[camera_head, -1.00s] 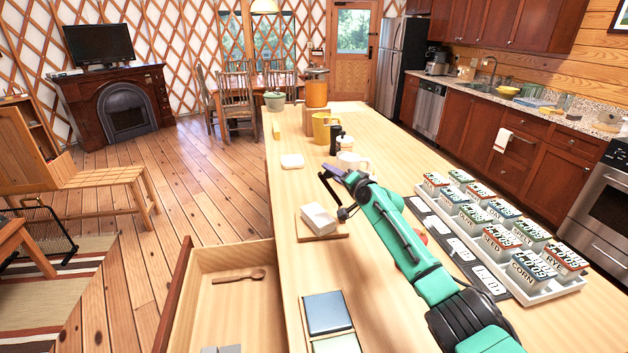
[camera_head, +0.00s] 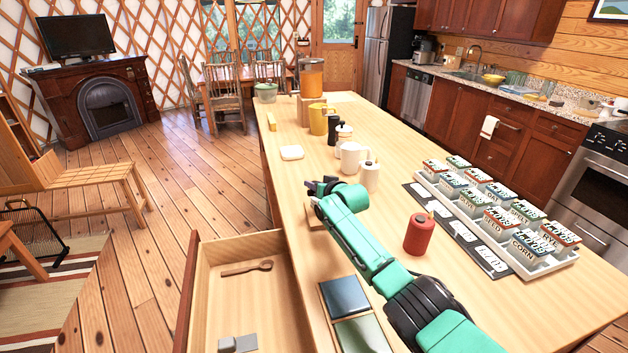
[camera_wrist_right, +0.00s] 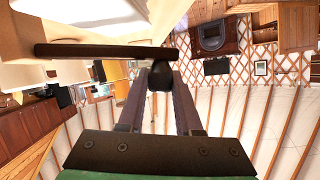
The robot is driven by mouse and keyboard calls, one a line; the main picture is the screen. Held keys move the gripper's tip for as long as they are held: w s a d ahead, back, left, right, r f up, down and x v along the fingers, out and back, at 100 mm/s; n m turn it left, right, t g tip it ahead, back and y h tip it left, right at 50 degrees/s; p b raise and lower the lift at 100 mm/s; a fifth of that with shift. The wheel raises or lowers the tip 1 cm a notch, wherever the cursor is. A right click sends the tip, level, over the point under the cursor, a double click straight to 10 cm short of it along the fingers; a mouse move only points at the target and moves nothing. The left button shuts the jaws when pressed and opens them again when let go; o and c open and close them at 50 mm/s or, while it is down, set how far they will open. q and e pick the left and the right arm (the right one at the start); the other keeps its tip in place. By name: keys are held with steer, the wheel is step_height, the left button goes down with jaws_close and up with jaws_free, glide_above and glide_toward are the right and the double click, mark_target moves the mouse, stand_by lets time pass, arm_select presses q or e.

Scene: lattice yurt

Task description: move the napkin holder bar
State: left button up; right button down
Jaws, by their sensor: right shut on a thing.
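The napkin holder bar (camera_wrist_right: 100,51) is a dark, thin bar with a black knob, seen across the upper part of the right wrist view. My right gripper (camera_wrist_right: 160,78) is shut on its knob end. In the head view my right gripper (camera_head: 320,186) is over the island, and the bar cannot be made out clearly there. The wooden base of the napkin holder (camera_head: 313,217) shows just below the gripper, mostly hidden by my arm. The napkins are hidden in the head view. My left gripper is not in view.
The island top (camera_head: 420,190) holds a red canister (camera_head: 419,234), a white mug (camera_head: 351,157), a white canister (camera_head: 370,177) and a tray of labelled tins (camera_head: 560,268). Dark and green tiles (camera_head: 345,297) lie near the front edge. An open drawer (camera_head: 215,290) holds a wooden spoon (camera_head: 246,267).

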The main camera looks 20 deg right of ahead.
mark_target(312, 195)
steer(key=f+b, duration=0.1)
steer(key=f+n, duration=0.1)
steer(key=shift+a+f+h+b, duration=0.3)
steer(key=shift+a+h+b, duration=0.05)
steer(key=shift+h, duration=0.05)
steer(key=shift+f, duration=0.2)
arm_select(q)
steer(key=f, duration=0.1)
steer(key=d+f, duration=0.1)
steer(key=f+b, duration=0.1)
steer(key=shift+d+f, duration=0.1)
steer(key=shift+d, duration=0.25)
arm_select(e)
steer(key=shift+a+f, duration=0.1)
steer(key=shift+f, duration=0.25)
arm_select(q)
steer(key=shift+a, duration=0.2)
arm_select(e)
steer(key=c, duration=0.6)
jaws_free()
steer(key=shift+f, duration=0.1)
steer(key=shift+w, duration=0.15)
